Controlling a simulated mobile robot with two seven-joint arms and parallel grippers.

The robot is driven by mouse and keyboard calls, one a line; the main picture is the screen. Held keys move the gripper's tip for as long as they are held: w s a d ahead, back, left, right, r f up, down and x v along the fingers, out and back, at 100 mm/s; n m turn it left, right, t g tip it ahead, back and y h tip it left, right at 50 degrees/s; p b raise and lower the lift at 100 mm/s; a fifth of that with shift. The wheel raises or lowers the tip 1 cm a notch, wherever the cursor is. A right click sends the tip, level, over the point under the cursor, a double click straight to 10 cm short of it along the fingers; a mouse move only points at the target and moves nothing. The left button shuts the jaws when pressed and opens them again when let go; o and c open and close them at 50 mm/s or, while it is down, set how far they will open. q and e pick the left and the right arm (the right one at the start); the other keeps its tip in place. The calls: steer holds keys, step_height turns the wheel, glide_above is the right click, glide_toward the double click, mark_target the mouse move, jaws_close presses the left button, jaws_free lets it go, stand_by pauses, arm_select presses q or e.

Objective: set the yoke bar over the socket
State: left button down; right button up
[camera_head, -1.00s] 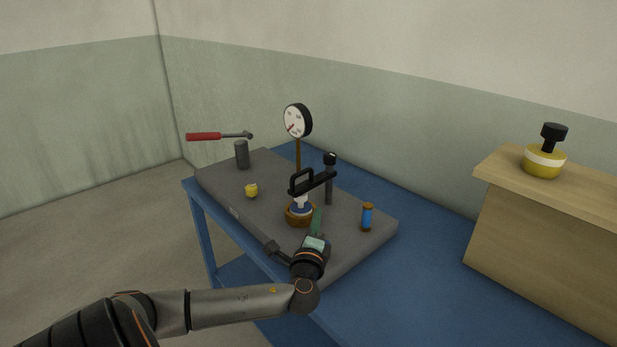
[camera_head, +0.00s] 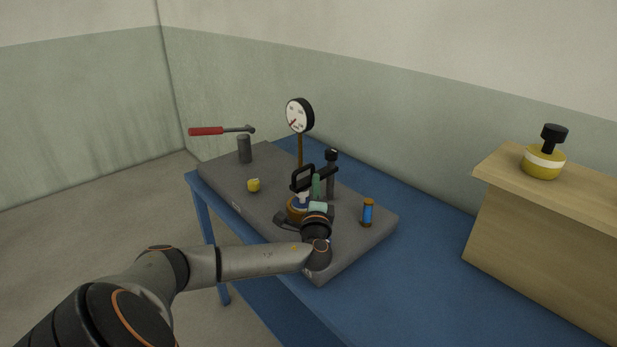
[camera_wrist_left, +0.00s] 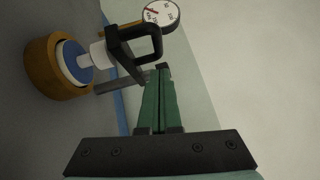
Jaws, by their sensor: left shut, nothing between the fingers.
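The black yoke bar (camera_head: 327,171) with its loop handle meets a dark upright post (camera_head: 331,185) at one end. Its handle end is above the socket (camera_head: 296,209), a brown ring with a blue and white piece in it. In the left wrist view the yoke bar (camera_wrist_left: 122,47) is at the top of the white piece, over the socket (camera_wrist_left: 43,75); whether they touch I cannot tell. My right gripper is out of view.
The grey board (camera_head: 350,240) lies on a blue table (camera_head: 400,290).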

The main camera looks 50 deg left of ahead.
arm_select(q)
steer(key=shift+s+a+r, duration=0.1)
steer(key=shift+a+r, duration=0.05)
steer(key=shift+a, duration=0.5)
steer(key=shift+a+r, duration=0.1)
steer(key=shift+a, duration=0.55)
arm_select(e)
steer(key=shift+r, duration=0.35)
